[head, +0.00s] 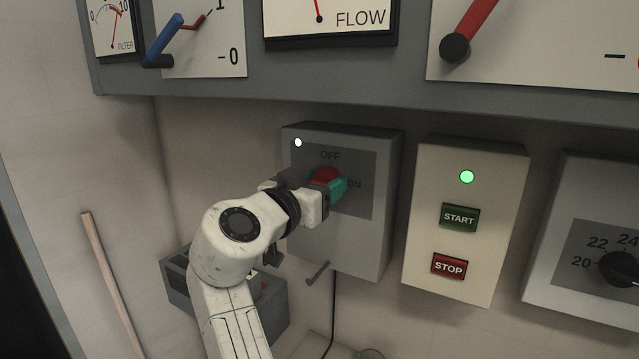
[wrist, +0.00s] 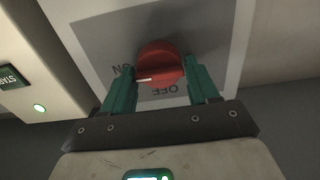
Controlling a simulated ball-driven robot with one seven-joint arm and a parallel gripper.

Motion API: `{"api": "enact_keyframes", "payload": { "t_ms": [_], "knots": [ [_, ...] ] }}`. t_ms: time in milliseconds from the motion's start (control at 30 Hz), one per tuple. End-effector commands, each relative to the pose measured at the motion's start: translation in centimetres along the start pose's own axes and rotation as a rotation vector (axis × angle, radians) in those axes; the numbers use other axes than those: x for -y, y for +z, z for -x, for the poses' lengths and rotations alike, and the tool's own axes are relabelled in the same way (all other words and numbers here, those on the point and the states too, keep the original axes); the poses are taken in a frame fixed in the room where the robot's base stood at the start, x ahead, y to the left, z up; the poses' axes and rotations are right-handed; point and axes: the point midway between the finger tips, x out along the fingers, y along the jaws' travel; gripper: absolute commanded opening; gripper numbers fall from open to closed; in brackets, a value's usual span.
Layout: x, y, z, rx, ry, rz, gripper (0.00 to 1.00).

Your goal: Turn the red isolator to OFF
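The red isolator knob (head: 326,178) is on a grey panel (head: 362,197) on the front of a grey box, with OFF printed above and ON at the right. In the wrist view the red knob (wrist: 160,62) appears upside down, and its white pointer mark lies on the side of the ON label. My gripper (head: 335,187) is at the knob, its teal fingers partly hiding it. In the wrist view my gripper (wrist: 161,75) has one finger on each side of the knob. I cannot tell whether both fingers press on it.
A white lamp (head: 298,142) is at the isolator panel's upper left. A cream box (head: 466,225) with START, STOP and a lit green lamp stands close to the right. A gauge cabinet (head: 330,80) overhangs above. A grey box (head: 285,310) sits lower down, behind my arm.

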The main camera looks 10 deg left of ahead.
Motion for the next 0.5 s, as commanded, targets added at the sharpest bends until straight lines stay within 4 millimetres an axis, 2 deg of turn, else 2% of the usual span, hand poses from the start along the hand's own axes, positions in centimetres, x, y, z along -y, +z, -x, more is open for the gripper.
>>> {"api": "enact_keyframes", "payload": {
  "t_ms": [67, 333, 500],
  "knots": [
    [0.00, 0.01, 0.01, 0.000, 0.000, 0.000, 0.51],
    [0.02, 0.01, 0.02, 0.000, 0.000, 0.000, 0.26],
    [0.02, 0.01, 0.02, 0.000, -0.001, 0.006, 0.24]
  ]
}}
